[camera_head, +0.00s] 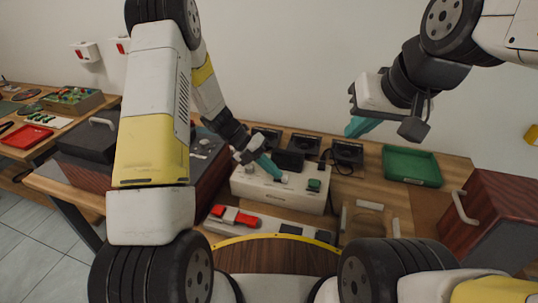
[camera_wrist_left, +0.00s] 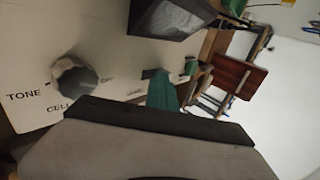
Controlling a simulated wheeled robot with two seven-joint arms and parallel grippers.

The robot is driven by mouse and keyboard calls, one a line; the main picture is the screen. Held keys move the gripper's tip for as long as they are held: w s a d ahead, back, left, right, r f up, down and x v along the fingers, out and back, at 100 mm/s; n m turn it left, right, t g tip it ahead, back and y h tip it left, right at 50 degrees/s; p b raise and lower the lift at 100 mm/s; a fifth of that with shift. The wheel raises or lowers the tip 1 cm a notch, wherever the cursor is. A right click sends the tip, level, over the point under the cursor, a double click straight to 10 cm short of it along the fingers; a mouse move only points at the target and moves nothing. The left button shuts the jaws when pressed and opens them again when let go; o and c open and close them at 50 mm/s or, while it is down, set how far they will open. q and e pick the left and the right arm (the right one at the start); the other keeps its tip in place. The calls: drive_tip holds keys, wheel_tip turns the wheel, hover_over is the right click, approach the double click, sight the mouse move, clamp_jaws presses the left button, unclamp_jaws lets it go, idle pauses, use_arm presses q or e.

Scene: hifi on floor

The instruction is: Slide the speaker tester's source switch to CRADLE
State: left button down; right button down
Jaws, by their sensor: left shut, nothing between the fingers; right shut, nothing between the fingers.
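The speaker tester (camera_head: 290,196) is a cream box on the bench, with a green button (camera_head: 313,185) on the right of its top. My left gripper (camera_head: 272,168) is shut and empty, its teal fingertips pointing down at the middle of the tester's top. In the left wrist view the teal fingertips (camera_wrist_left: 162,95) are beside a small dark switch (camera_wrist_left: 153,73); whether they touch it I cannot tell. A round knob (camera_wrist_left: 75,76) sits near the printed words TONE and CELL; other lettering is blurred. My right gripper (camera_head: 358,126) is shut and empty, above the bench at right.
A green tray (camera_head: 411,166) lies at the back right and a wood-sided box (camera_head: 487,215) stands at right. Dark square units (camera_head: 305,144) stand behind the tester. A strip with red blocks (camera_head: 235,217) lies in front. A dark-topped box stands left, partly behind my left arm.

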use_arm(q)
drive_tip(key=shift+d, duration=0.1)
drive_tip(key=v, duration=0.8)
idle(0.3)
